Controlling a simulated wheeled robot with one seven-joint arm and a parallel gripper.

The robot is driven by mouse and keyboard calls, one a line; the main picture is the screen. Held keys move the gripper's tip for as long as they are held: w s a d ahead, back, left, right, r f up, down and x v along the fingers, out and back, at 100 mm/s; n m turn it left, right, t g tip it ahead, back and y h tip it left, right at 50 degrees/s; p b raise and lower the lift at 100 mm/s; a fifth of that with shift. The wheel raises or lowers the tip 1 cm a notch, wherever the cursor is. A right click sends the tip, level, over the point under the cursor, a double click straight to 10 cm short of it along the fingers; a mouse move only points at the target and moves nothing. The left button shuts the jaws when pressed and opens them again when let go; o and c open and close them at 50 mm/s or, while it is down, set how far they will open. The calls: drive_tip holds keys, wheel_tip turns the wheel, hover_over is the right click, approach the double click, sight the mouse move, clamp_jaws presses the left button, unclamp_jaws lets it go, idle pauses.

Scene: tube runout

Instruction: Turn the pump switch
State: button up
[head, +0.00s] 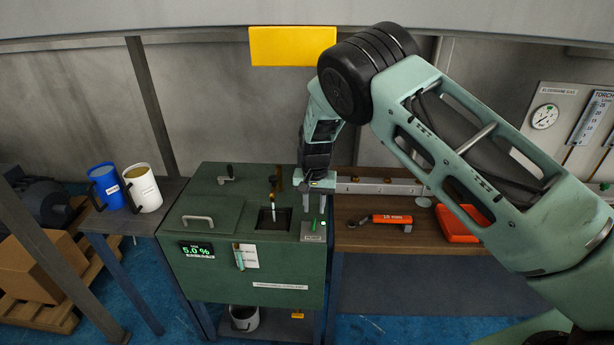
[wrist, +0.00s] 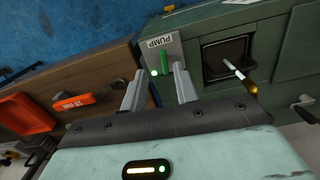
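The pump switch is a green lever (wrist: 165,60) on a light grey plate marked PUMP (wrist: 161,42), with a lit white-green lamp beside it in the wrist view. In the head view the lever (head: 314,225) stands on its plate (head: 313,238) at the right end of the dark green cabinet's top. My gripper (head: 316,188) is above the plate in the head view. In the wrist view my gripper (wrist: 156,82) has its two fingers apart, one on each side of the lever in the picture. Nothing is between the fingertips that I can see held. Contact with the lever cannot be told.
The green cabinet (head: 196,227) has a square opening with a small tube and a 5.0 % display (head: 196,249). Blue (head: 104,188) and white (head: 143,188) jugs stand left. A wooden bench (head: 356,232) at right holds an orange-handled tool (head: 391,219) and orange tray (head: 457,226).

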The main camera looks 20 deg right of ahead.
sight(313, 223)
drive_tip(key=shift+w+d+p, duration=0.15)
drive_tip(key=shift+w+d, duration=0.05)
drive_tip(key=shift+w, duration=0.35)
drive_tip(key=shift+w+d+p, duration=0.15)
drive_tip(key=shift+w+d, duration=0.05)
drive_tip(key=shift+w, duration=0.3)
drive_tip(key=f+b, duration=0.1)
drive_tip(key=f, duration=0.1)
drive_tip(key=f+b, duration=0.1)
drive_tip(key=f, duration=0.2)
drive_tip(key=f+b, duration=0.2)
drive_tip(key=f, duration=0.1)
drive_tip(key=shift+w, duration=0.25)
drive_tip(key=shift+r, duration=0.15)
drive_tip(key=shift+s+a, duration=0.1)
clamp_jaws()
